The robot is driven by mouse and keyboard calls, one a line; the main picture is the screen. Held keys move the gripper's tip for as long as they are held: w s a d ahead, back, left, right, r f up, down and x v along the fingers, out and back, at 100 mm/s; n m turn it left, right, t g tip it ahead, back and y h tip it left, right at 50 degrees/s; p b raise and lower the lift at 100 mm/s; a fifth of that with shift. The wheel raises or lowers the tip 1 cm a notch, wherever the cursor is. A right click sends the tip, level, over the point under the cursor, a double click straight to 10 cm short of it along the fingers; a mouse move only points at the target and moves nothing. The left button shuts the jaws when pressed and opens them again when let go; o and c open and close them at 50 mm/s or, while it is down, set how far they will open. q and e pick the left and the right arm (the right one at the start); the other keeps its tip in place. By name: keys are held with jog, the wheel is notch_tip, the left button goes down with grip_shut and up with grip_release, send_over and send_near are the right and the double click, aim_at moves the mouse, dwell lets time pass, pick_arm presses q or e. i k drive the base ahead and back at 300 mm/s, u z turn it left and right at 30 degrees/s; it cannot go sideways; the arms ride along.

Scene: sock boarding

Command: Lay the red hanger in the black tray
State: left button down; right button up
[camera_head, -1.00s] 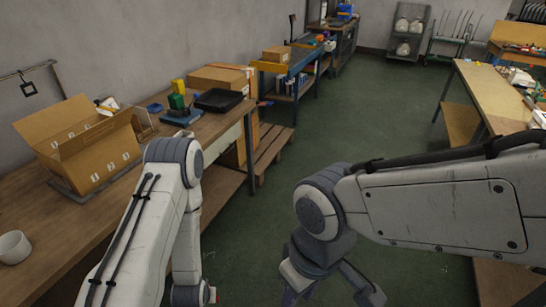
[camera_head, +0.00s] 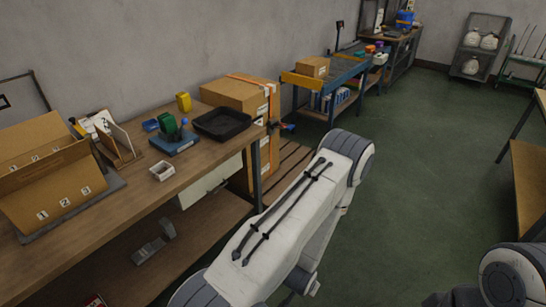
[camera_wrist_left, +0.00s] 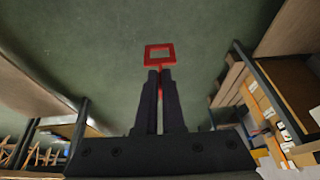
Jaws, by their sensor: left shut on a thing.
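The black tray (camera_head: 222,123) lies on the wooden workbench near its far end, and its visible inside looks empty. The red hanger (camera_wrist_left: 160,62) shows in the left wrist view as a square open frame on a thin stem. My left gripper (camera_wrist_left: 160,72) is shut on the stem, with the square frame sticking out beyond the fingertips over the green floor. In the head view my left arm extends in front of the bench, and its gripper and the hanger are hidden. My right gripper is not in view; only part of my right arm shows at bottom right.
On the workbench (camera_head: 190,183) beside the tray are a green block on a blue base (camera_head: 175,140), a yellow block (camera_head: 184,102) and a small white box (camera_head: 162,171). Cardboard boxes (camera_head: 240,97) stand behind the tray.

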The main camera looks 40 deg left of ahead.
aim_at(223, 126)
jog(key=u, duration=0.25)
jog(key=i, duration=1.65)
jog(key=u, duration=0.55)
